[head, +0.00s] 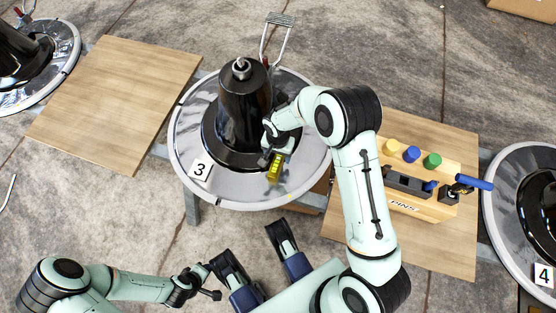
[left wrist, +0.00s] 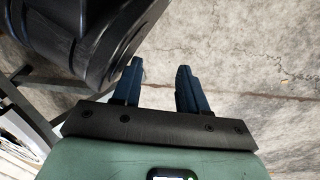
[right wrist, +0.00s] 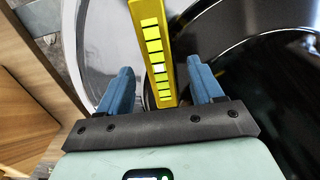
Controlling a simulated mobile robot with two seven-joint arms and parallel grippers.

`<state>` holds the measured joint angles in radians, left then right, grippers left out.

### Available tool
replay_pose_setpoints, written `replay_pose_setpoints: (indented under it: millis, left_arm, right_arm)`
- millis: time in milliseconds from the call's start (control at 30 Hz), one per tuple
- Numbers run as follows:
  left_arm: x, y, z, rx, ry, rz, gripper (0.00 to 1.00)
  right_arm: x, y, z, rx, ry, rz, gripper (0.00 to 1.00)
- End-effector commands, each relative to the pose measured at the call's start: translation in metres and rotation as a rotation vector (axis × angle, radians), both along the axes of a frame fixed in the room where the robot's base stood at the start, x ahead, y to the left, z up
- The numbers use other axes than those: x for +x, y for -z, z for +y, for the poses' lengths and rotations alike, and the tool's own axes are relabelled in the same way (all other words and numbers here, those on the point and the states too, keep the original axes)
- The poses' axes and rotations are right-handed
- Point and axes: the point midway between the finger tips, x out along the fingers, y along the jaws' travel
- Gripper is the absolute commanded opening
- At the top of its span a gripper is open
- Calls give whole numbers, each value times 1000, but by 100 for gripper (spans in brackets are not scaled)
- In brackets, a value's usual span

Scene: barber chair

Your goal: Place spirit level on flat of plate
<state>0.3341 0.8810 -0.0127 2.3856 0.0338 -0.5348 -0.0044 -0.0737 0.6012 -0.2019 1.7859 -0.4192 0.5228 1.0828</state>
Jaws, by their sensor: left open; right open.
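The yellow spirit level (head: 274,171) is at the front of the round silver plate (head: 232,194) marked 3, over its flat ring, in front of the black column. I cannot tell whether it touches the plate. My right gripper (head: 276,154) is open just behind the level.
A black column (head: 240,115) rises from the plate, with a footrest (head: 279,20) behind. A wooden board (head: 115,95) lies left. The right board (head: 450,255) bears a pin rack (head: 440,208) with coloured pegs and a blue-handled tool (head: 473,182). Plate 4 (head: 505,215) stands far right.

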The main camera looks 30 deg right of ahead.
Motion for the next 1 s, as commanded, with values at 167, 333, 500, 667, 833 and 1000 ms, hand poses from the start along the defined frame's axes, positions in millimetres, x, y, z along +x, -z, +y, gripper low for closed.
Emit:
replay_pose_setpoints:
  millis: [167,333,500,667,833,1000]
  left_arm:
    - [-20,19,3,-4,-6,70,43]
    - [-36,28,5,-6,-10,122,43]
    - [-37,27,5,-7,-11,124,43]
    - [-37,27,5,-8,-10,122,43]
    - [-36,27,5,-7,-10,122,43]
    - [-36,27,5,-7,-9,121,43]
  right_arm:
    - [0,27,-2,0,1,4,66]
    - [0,47,-2,-1,0,2,66]
    - [0,46,-2,0,0,0,66]
    - [0,46,-2,0,0,0,27]
    - [1,46,-2,-1,0,-1,2]
    - [1,45,-2,-1,0,-1,2]
